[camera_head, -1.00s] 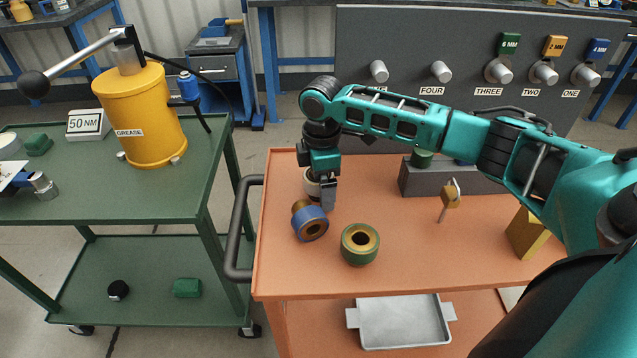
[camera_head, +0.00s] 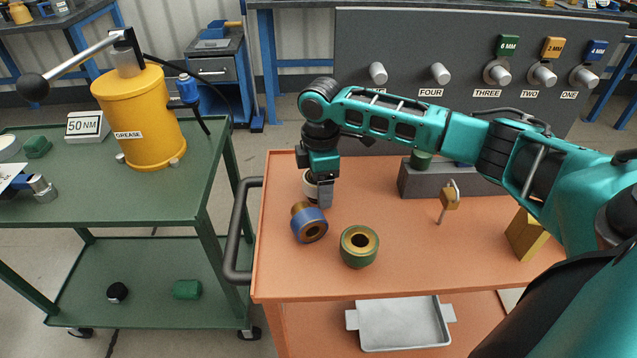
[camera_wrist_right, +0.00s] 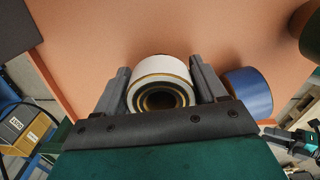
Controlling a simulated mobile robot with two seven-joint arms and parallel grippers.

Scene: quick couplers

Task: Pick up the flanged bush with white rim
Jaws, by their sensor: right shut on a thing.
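The flanged bush with white rim (camera_wrist_right: 163,70) sits between the two fingers of my right gripper (camera_wrist_right: 163,88) in the right wrist view, and they are shut on it. In the head view my right gripper (camera_head: 319,190) is over the orange cart's left part. The white rim of the bush (camera_head: 309,184) shows beside the fingers, and the rest is hidden. I cannot tell whether the bush touches the cart top. My left gripper is not in view.
A blue-rimmed bush (camera_head: 309,225) lies tilted just in front of the gripper, close to it. A green-rimmed bush (camera_head: 359,246) stands nearby. A grey block (camera_head: 415,182), a small brass padlock-like part (camera_head: 449,199) and a yellow block (camera_head: 526,234) are farther right on the orange cart (camera_head: 420,265).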

